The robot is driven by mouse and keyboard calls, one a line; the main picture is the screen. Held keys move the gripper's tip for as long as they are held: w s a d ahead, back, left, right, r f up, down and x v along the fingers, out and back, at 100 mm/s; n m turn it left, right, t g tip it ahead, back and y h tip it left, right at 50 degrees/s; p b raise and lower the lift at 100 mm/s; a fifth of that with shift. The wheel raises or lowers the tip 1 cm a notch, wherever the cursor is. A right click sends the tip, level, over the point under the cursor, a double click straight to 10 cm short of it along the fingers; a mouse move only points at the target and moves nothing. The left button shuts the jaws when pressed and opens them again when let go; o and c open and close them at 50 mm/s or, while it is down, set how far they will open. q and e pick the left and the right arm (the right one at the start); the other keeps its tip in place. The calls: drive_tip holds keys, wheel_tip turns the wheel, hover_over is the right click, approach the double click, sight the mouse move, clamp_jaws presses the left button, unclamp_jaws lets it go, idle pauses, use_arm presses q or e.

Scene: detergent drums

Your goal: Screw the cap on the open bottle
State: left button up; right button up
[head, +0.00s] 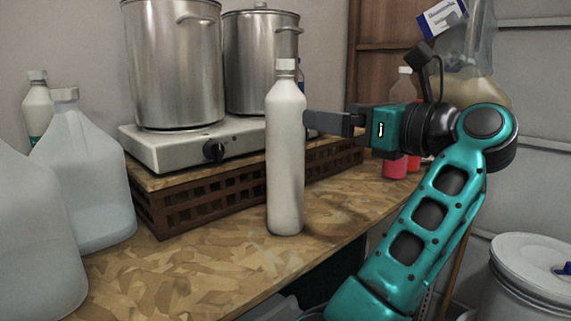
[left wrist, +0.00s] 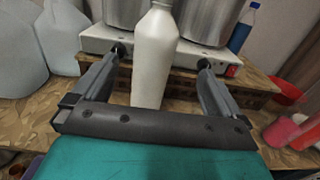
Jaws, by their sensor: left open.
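A tall white bottle (head: 285,160) stands upright near the counter's front edge. A white cap (head: 286,65) sits at its top; I cannot tell whether it is screwed tight. The bottle (left wrist: 154,60) also shows in the left wrist view, its top cut off by the frame. My left gripper (head: 312,122) is at the bottle's right side in the head view, at upper-body height. In the left wrist view its fingers (left wrist: 160,60) are wide apart, one on each side of the bottle, with visible gaps. My right gripper is not in view.
Two metal pots (head: 175,65) stand on a hotplate (head: 180,145) over a brown crate (head: 205,200) behind the bottle. Translucent jugs (head: 85,170) and a capped white bottle (head: 37,110) are at left. Red-based containers (head: 394,168) stand behind my arm. A white drum (head: 530,265) is at lower right.

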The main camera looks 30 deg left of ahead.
sight(285, 105)
use_arm(q)
drive_tip(key=x, duration=0.6)
drive_tip(key=shift+a, duration=0.3)
drive_tip(key=shift+w, duration=0.1)
drive_tip(key=x, duration=0.5)
drive_tip(key=shift+s+a+r, duration=0.25)
drive_tip(key=shift+c, duration=0.4)
clamp_jaws()
drive_tip(key=shift+r, duration=0.1)
